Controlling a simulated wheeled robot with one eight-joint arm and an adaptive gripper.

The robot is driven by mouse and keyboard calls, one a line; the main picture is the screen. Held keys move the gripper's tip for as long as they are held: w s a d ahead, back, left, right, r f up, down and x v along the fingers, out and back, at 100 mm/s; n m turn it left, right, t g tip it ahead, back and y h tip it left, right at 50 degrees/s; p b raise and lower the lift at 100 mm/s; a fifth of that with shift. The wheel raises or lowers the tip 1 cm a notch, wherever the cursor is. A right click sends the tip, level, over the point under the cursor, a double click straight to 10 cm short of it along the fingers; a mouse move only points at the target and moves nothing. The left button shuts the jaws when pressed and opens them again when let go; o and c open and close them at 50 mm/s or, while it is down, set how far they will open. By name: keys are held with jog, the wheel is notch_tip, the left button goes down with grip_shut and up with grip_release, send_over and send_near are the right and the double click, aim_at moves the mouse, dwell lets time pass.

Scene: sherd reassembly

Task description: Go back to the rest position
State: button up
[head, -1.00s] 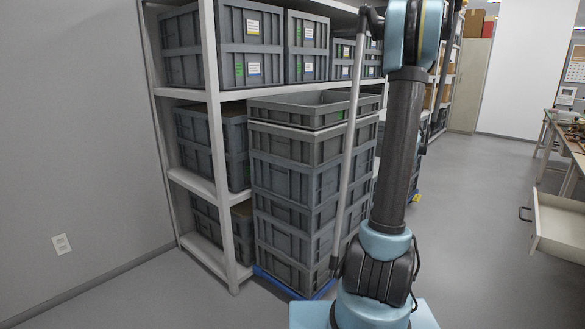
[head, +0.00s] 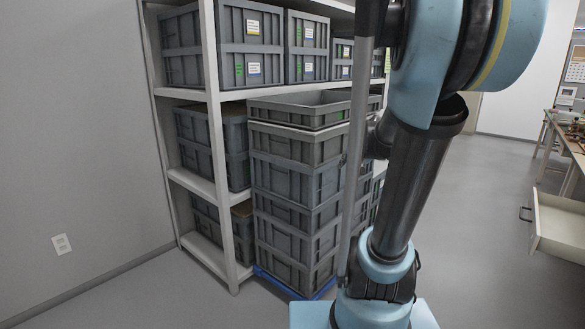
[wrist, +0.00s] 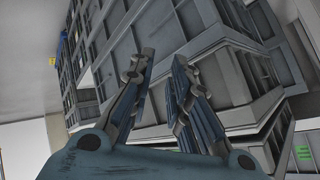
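My gripper (wrist: 162,90) shows in the wrist view, with its two fingers apart and nothing between them. Stacked grey crates (wrist: 205,45) fill the background behind the fingers, at a distance I cannot tell. In the head view my arm stands at the centre right, leaning to the upper right, and my gripper is not visible there.
A stack of grey crates (head: 297,190) stands on a blue base (head: 268,283) in front of a white shelf (head: 222,155) holding more crates. At the right are a table (head: 566,135) and an open drawer (head: 558,225). The floor (head: 470,240) between is clear.

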jog(key=s+f+n+g, duration=0.1)
jog(key=s+f, duration=0.3)
jog(key=s, duration=0.5)
jog(key=s+f+n+g+h, duration=0.1)
jog(key=s+f+g, duration=0.3)
jog(key=s, duration=0.5)
jog(key=s+a+f+n+g+h, duration=0.1)
jog(key=s+f, duration=0.4)
jog(key=s, duration=0.5)
jog(key=shift+f+n+g, duration=0.15)
jog(key=shift+n+g, duration=0.55)
jog(key=shift+a, duration=0.1)
